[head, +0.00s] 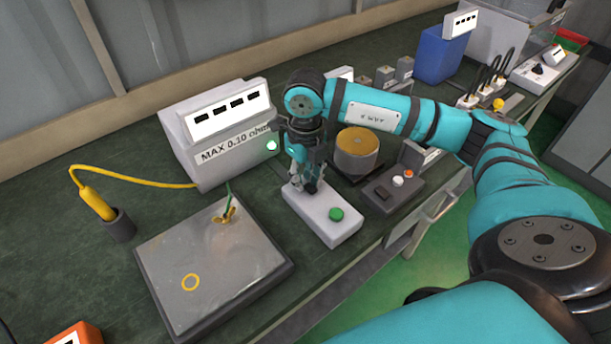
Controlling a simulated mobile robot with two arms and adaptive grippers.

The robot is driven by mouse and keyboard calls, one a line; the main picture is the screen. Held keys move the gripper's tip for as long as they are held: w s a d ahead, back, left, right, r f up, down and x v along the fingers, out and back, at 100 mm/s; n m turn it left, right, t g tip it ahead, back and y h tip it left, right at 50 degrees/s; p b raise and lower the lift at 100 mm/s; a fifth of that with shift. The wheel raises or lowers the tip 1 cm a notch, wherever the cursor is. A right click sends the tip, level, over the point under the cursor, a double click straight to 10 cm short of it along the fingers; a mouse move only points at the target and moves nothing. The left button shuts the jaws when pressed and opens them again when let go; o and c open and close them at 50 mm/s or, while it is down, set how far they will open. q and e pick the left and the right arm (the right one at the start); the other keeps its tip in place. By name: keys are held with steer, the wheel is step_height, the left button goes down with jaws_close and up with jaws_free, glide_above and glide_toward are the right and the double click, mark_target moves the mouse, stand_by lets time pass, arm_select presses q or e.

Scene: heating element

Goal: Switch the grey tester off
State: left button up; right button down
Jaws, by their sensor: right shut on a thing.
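The grey tester (185,135) stands at the back of the dark green bench, with a blank-looking white display panel with dark marks and a label reading MAX 0.10 ohm. A round light (271,146) on its right end looks pale green. In front of its right end lies a low pale box (318,228) with a green round button (336,214). My right gripper (308,187) points down at the far end of this box, shut on a small dark part there. The fingers mostly hide that part. My left gripper is not in view.
A grey metal plate (210,262) with a yellow ring lies left of the pale box. A yellow probe (97,204) stands in a dark holder, its cable running to the tester. A brass-topped cylinder (357,150) and a dark switch box (384,193) stand close on the right.

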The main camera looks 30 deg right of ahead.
mark_target(306, 183)
stand_by(0.9)
steer(key=c, duration=1.2)
jaws_free()
step_height(306, 183, up, 12)
